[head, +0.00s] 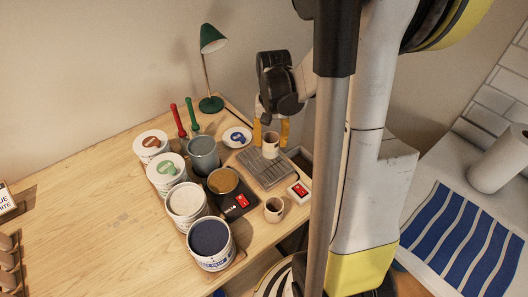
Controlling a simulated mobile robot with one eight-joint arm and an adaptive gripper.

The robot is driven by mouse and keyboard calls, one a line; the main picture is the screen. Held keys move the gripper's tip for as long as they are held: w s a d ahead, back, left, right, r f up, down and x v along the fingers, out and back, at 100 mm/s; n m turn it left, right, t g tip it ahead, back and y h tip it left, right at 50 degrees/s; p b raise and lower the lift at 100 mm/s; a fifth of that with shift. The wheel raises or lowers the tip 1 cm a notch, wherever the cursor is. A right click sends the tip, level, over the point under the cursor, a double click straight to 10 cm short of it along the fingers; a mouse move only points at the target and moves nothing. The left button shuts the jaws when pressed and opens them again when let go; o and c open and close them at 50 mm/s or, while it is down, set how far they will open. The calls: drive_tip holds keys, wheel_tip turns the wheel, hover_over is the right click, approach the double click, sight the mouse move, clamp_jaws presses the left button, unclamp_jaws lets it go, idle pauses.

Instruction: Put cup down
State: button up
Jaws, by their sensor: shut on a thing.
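My gripper (271,134) has yellow fingers on both sides of a small light cup (271,145) and is shut on it. The cup is upright over the grey slatted rack (264,170) near the table's right edge. I cannot tell whether its base touches the rack. A second cup (274,209), beige with a handle, stands apart on the table in front of the rack.
Several tubs, such as the dark blue one (210,240), stand left of the rack. A grey can (203,156), a scale (237,204), a small dish (237,137) and a green lamp (211,104) are nearby. The table's left part (90,215) is clear.

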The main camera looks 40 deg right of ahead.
sight(265, 150)
drive_tip(key=shift+w+a+f, duration=0.15)
drive_tip(key=shift+w+f, duration=0.25)
drive_tip(key=shift+w, duration=0.2)
drive_tip(key=shift+w+a+f, duration=0.1)
drive_tip(key=shift+w+f, duration=0.3)
drive_tip(key=shift+w, duration=0.15)
drive_tip(key=shift+f+b, duration=0.8)
drive_tip(key=shift+f, duration=1.05)
drive_tip(key=shift+f, duration=0.1)
drive_tip(key=shift+f, duration=0.15)
drive_tip(key=o, duration=1.3)
drive_tip(key=shift+c, duration=0.2)
drive_tip(key=shift+r, duration=0.2)
